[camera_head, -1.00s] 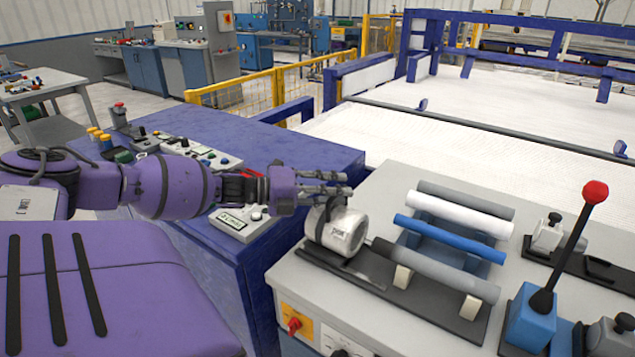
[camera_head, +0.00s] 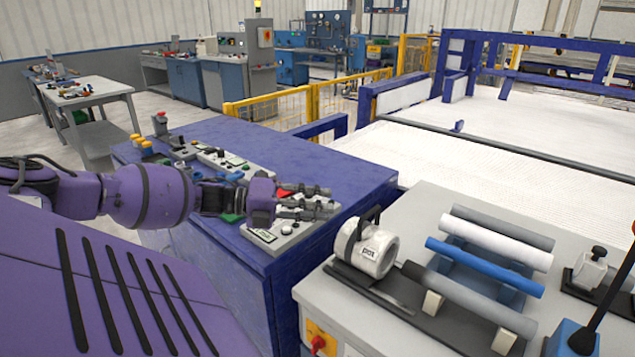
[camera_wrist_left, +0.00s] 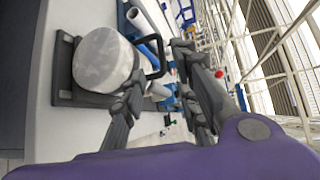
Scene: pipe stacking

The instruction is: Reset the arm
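My left gripper (camera_head: 322,202) reaches in from the left over the edge of the blue-purple console, just left of the white cylindrical part. Its fingers are apart with nothing between them, as the left wrist view (camera_wrist_left: 165,95) also shows. The white cylindrical part (camera_head: 376,252) has a dark handle and stands on a dark base at the left of the grey bench. In the wrist view it (camera_wrist_left: 103,58) is left of the fingers and apart from them. Grey, white and blue pipes (camera_head: 484,266) lie on a blue rack. My right gripper is not in view.
The console (camera_head: 235,250) carries a button panel (camera_head: 222,160) below and behind my left arm. A lower grey pipe (camera_head: 478,300) rests on small pale supports. A red-knobbed lever (camera_head: 606,300) stands at the right. A wide white bed (camera_head: 510,150) lies behind the bench.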

